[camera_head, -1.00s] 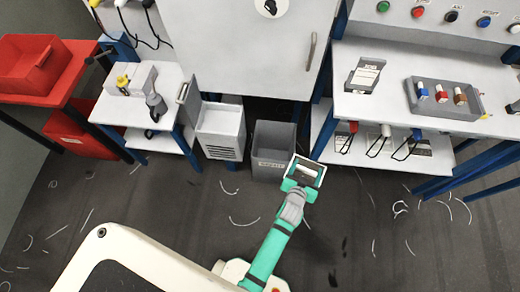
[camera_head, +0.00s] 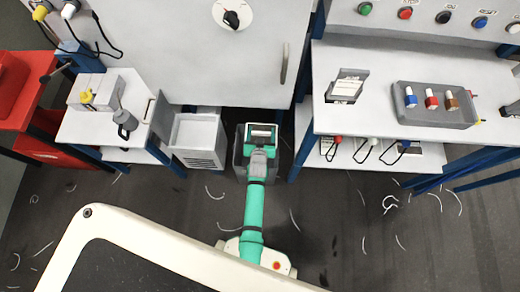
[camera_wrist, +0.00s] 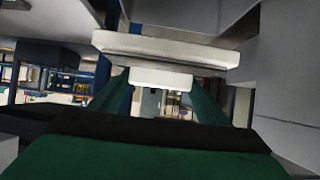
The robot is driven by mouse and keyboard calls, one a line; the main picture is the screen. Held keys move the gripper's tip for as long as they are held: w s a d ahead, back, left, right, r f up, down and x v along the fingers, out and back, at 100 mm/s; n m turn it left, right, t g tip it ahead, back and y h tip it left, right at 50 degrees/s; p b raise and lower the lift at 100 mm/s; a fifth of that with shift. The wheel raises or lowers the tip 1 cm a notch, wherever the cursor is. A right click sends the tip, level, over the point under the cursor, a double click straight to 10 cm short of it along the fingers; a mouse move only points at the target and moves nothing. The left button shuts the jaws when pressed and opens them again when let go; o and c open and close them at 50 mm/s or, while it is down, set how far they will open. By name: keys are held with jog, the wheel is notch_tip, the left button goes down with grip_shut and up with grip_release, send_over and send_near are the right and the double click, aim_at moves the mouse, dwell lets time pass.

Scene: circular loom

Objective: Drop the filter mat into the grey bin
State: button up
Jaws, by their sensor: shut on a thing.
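My gripper (camera_head: 262,132) is shut on the filter mat, a pale flat slab (camera_wrist: 160,50) that shows across the fingertips in the wrist view. In the head view only a small pale strip of the mat (camera_head: 262,129) shows between the green fingers. The grey bin (camera_head: 239,160) stands on the floor in front of the white cabinet. My gripper and arm cover most of the bin in the head view, and its inside is hidden. The gripper appears over the bin, but its height above the rim cannot be told.
A white vented box (camera_head: 198,150) with a raised flap stands left of the bin. A blue-legged workbench (camera_head: 360,118) with a grey tray (camera_head: 435,118) is to the right. A small side table (camera_head: 80,128) and red bins are at left. Pale thread scraps litter the floor.

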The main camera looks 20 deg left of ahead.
aim_at(260, 136)
jog(key=shift+w+a+f, duration=0.1)
jog(key=shift+f, duration=0.25)
jog(key=f, duration=0.1)
jog(key=s+f, duration=0.1)
jog(key=shift+a+f, duration=0.15)
jog(key=shift+f, duration=0.2)
jog(key=shift+w+f, duration=0.1)
jog(key=shift+f, duration=0.95)
jog(key=o, duration=1.1)
jog(key=shift+o, duration=0.2)
jog(key=v, duration=1)
jog(key=shift+s+r, duration=0.15)
jog(key=shift+s, duration=0.2)
